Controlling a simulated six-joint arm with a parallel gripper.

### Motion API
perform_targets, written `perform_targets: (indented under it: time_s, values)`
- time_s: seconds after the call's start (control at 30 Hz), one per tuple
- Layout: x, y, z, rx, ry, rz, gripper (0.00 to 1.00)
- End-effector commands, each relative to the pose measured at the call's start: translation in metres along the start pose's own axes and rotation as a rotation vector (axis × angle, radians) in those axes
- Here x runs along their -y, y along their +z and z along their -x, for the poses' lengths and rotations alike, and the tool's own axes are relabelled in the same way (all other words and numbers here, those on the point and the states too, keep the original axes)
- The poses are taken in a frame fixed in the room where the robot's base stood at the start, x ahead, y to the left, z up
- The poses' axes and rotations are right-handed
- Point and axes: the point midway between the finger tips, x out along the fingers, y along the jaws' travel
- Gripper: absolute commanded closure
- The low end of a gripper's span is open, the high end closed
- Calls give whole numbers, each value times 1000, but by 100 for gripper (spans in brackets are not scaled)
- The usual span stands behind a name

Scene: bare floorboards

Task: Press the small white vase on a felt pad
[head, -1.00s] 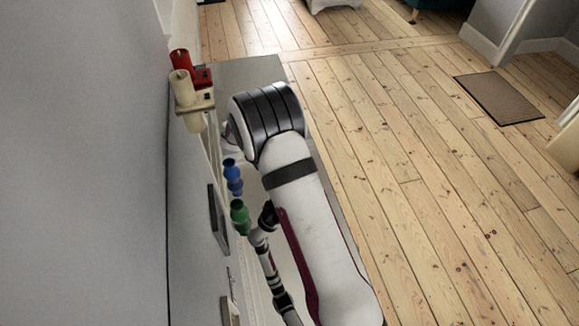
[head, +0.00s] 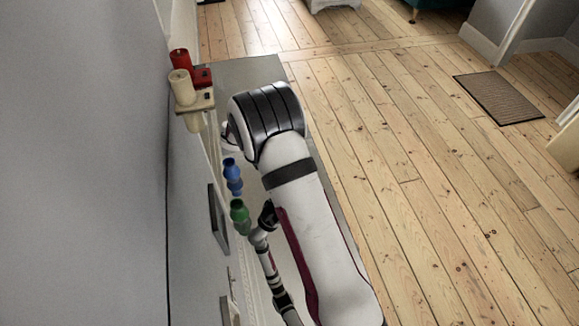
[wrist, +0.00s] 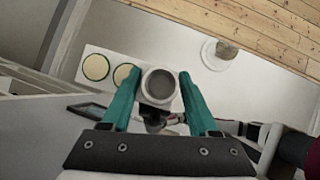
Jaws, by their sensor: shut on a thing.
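In the wrist view my gripper (wrist: 160,97) has two teal fingers shut on the small white vase (wrist: 160,83), whose round mouth faces the camera. A white board (wrist: 88,52) lies beyond it to the left. Two round cream pads with dark rims are on the board, the left pad (wrist: 95,67) in full view and the right pad (wrist: 122,74) partly hidden behind a finger. Whether the vase touches anything below cannot be told. In the head view my arm hides the gripper, the held vase and the pads.
A blue vase (head: 232,176) and a green vase (head: 239,216) stand between the wall and my arm. A bracket (head: 195,103) on the wall holds red and cream vessels. In the wrist view a round white dish (wrist: 210,58) holds a brownish lump (wrist: 227,50).

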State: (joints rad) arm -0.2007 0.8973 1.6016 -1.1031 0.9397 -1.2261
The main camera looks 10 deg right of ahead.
Motion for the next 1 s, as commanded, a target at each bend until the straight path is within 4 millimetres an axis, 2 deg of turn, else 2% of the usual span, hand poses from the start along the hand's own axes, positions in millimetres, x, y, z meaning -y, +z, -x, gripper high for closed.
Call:
perform_targets:
  time_s: [0.17,0.7,1.0]
  values:
    - [1,0,2,-2,-1,3,100]
    - [0,34,53,-1,0,-1,100]
    - [0,38,59,0,0,0,100]
